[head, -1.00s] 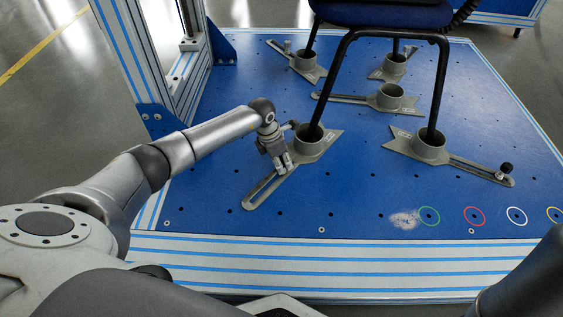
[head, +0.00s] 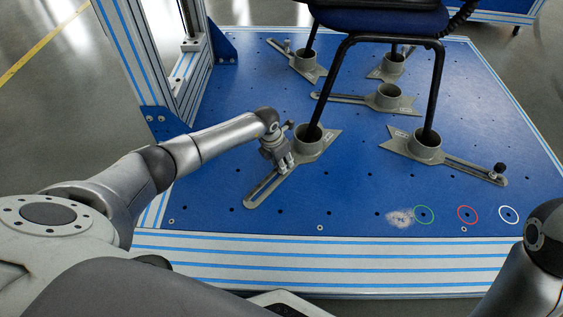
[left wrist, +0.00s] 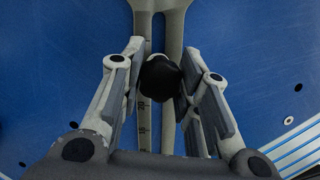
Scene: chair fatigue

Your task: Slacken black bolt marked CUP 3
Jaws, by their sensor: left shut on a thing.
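In the left wrist view, a black bolt (left wrist: 160,74) sits between the fingers of my left gripper (left wrist: 160,88), over the slotted arm of a grey cup fixture. In the head view, my left gripper (head: 284,167) is low over the slotted arm of the front-left cup fixture (head: 310,140) and hides the bolt there. It is shut on the black bolt. A chair leg stands in this fixture's cup. The small markings on the fixtures are too small to read, so I cannot confirm CUP 3. My right gripper is not in view.
The front-right fixture (head: 427,148) holds another chair leg, and a black knob (head: 499,168) stands on its slotted arm. The chair (head: 385,20) rises above the blue platform (head: 350,195). Coloured rings lie at the front right. An upright frame stands left.

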